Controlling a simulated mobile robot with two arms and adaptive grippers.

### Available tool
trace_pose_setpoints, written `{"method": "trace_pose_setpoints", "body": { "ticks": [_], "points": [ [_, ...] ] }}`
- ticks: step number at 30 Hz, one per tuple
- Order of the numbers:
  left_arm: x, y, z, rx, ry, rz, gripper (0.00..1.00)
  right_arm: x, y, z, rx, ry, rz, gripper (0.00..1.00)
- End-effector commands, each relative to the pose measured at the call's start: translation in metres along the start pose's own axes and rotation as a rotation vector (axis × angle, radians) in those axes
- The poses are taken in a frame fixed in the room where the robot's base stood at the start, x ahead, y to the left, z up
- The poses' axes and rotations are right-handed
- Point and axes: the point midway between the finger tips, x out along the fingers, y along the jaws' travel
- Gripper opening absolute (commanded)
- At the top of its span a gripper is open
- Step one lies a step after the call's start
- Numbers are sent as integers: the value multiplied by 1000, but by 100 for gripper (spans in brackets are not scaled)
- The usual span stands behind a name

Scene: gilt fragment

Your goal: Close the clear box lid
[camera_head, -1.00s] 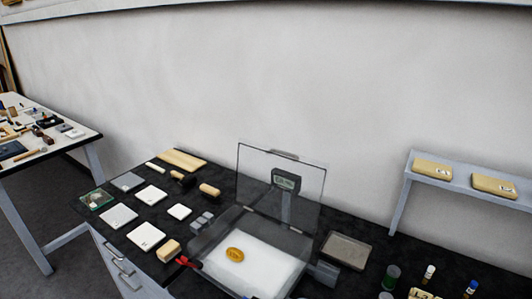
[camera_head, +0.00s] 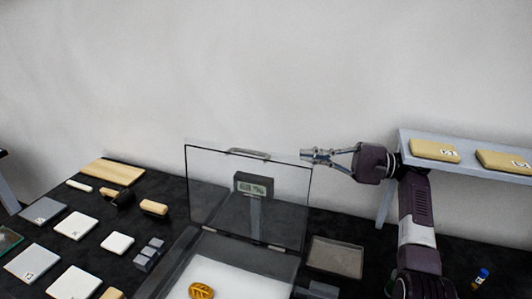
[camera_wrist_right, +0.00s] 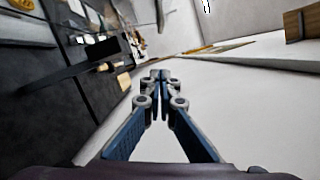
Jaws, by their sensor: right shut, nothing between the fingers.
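The clear box lid (camera_head: 215,185) stands upright, open, at the back of the box (camera_head: 172,268); it has a dark frame and a handle on its top edge. A gold oval piece (camera_head: 201,291) lies on the white inside of the box, cut by the picture's lower edge. My right gripper (camera_head: 304,156) is shut and empty, pointing left, with its tips at the lid's upper right corner in the head view. I cannot tell whether they touch. Its shut tips also show in the right wrist view (camera_wrist_right: 158,76). My left gripper is not in view.
A digital display (camera_head: 254,186) on a post shows through the lid. White tiles (camera_head: 75,225) and wooden blocks (camera_head: 154,207) lie left of the box. A grey-brown plate (camera_head: 335,257) lies right of it. A raised shelf (camera_head: 470,160) holds wooden blocks behind my right arm.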

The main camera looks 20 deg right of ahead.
Motion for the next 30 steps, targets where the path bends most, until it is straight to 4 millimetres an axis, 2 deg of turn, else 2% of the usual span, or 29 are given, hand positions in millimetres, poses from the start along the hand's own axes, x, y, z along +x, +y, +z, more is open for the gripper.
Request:
{"method": "trace_pose_setpoints", "body": {
  "ticks": [6,15,22,30],
  "points": [
    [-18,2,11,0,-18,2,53,36,-4,2,1,-3,0,0],
    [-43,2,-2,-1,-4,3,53,101,-4,2,1,-2,1,0],
    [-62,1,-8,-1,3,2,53,104,-2,29,-1,2,2,0],
    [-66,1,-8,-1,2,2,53,106,1,38,-1,3,1,0]
  ]
}}
